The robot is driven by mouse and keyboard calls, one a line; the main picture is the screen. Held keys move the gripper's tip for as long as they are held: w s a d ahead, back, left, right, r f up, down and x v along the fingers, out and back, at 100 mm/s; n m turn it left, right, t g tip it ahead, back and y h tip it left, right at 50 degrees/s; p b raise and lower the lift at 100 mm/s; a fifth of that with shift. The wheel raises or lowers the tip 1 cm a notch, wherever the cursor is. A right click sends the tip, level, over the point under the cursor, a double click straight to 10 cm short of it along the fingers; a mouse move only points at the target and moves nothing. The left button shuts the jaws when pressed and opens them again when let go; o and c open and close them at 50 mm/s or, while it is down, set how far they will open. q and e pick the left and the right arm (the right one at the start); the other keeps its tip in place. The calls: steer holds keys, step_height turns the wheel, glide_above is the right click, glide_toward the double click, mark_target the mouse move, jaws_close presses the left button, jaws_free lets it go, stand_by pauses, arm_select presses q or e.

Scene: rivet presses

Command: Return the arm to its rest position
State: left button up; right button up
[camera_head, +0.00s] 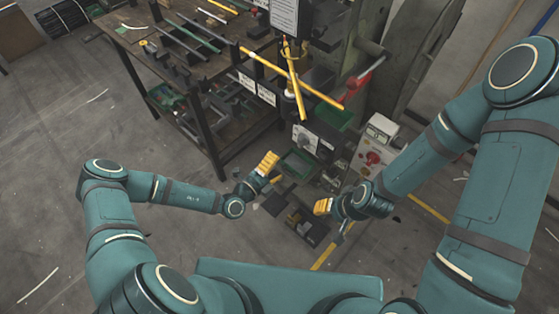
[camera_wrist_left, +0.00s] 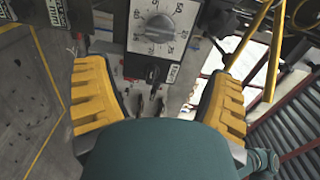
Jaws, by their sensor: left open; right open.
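My left gripper (camera_head: 268,164) is in the lower middle of the head view, in front of the press. Its yellow fingers also show in the left wrist view (camera_wrist_left: 158,105), spread wide with nothing between them. My left arm (camera_head: 185,193) is bent and comes in from the left. My right gripper (camera_head: 322,207) is right of and nearer than the left one in the head view. Its yellow fingertips are small there, and I see nothing held in them. My right arm (camera_head: 430,150) comes in from the right.
A rivet press with a dial box (camera_head: 312,141) stands ahead; its dial (camera_wrist_left: 158,28) faces the left wrist camera. Yellow bars (camera_head: 290,78) cross in front of it. A cluttered workbench (camera_head: 140,35) stands at the upper left. A control box with a red knob (camera_head: 373,157) is at right.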

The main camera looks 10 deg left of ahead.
stand_by(0.4)
arm_select(q)
steer(key=s+d+m+g+h, duration=0.1)
steer(key=s+d+m+g, duration=0.3)
steer(key=s+m+g, duration=0.6)
steer(key=s+d+m+g+h, duration=0.25)
steer(key=s+m+g, duration=0.4)
steer(key=m, duration=0.55)
steer(key=s+a+f+m+y, duration=0.1)
steer(key=s+a+m+y, duration=0.5)
steer(key=m, duration=0.6)
steer(key=w+a+r+m+t+y, duration=0.3)
steer(key=w+m, duration=0.3)
steer(key=m, duration=0.5)
steer(key=shift+w+a+r+m+t+y, duration=0.35)
steer(key=shift+w+r+t+y, duration=0.1)
steer(key=shift+r+y, duration=0.1)
